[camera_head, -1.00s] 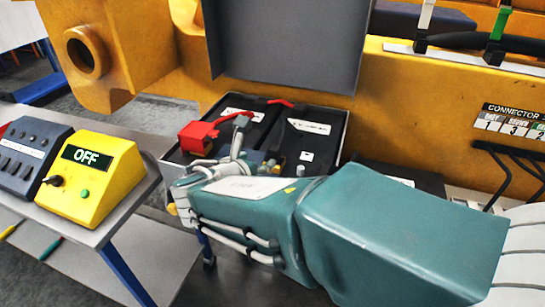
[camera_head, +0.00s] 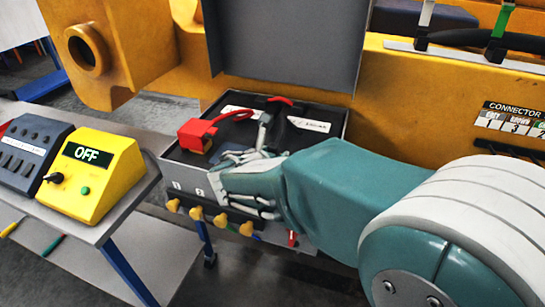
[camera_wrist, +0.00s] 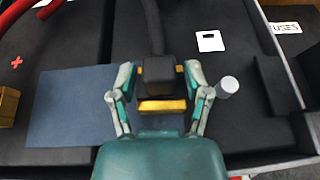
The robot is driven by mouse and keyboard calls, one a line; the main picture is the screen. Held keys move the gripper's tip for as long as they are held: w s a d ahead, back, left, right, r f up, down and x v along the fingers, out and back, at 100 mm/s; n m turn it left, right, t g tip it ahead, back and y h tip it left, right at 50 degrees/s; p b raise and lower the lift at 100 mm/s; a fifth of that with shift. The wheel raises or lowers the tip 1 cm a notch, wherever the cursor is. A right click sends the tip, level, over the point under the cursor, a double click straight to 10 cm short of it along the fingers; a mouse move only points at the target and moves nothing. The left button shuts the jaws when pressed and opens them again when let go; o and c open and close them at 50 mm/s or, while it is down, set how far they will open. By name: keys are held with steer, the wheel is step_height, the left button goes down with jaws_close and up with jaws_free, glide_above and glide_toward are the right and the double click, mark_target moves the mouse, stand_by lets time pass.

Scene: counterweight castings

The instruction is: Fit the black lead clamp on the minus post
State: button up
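In the wrist view my gripper (camera_wrist: 160,82) has its two fingers closed on the sides of the black lead clamp (camera_wrist: 158,70), a dark block with a brass-coloured lower part. A black lead runs up from it. A light grey round post (camera_wrist: 227,87) stands just right of the right finger, apart from the clamp. A white label (camera_wrist: 210,41) with a small dark mark lies above that post, so it appears to be the minus post. In the head view my gripper (camera_head: 262,152) is over the battery box, and the clamp is mostly hidden there.
A red clamp (camera_head: 197,134) with a red lead sits at the box's left. The open lid (camera_head: 285,45) stands behind. Yellow knobs (camera_head: 196,213) line the box's front. A yellow unit reading OFF (camera_head: 90,175) stands on the left table. A dark wall (camera_wrist: 275,85) rises right of the post.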

steer(key=shift+c, duration=1)
